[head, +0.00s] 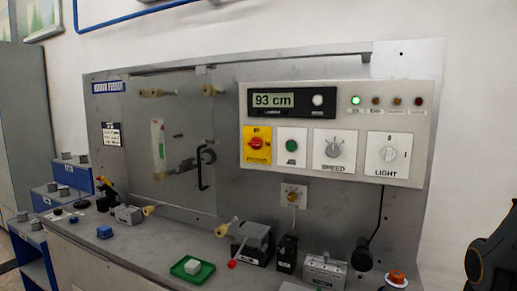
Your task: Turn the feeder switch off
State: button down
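I cannot tell for sure which control is the feeder switch, as the small labels are blurred. The control panel (340,180) on the upright grey board carries a red rotary switch on a yellow plate (257,143), a green button (291,146), a grey knob (333,148) labelled like SPEED, and a white knob (389,154) labelled LIGHT. A small plate with a knob (293,195) sits below the panel. A black box with a red-tipped lever (251,245) stands on the bench. My gripper is not in view; a dark part at the lower right edge is probably my arm.
The display (291,100) reads 93 cm; a green lamp (356,100) is lit beside it. A green tray (192,268) with a pale block, a grey box (325,271) and an orange-topped knob (397,277) crowd the bench front. A clear cover with a black handle (203,168) is at left.

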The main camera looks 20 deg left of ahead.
aim_at(256, 143)
jog(key=z, duration=2.15)
jog(key=k, duration=1.35)
jog(key=u, duration=1.55)
jog(key=i, duration=0.5)
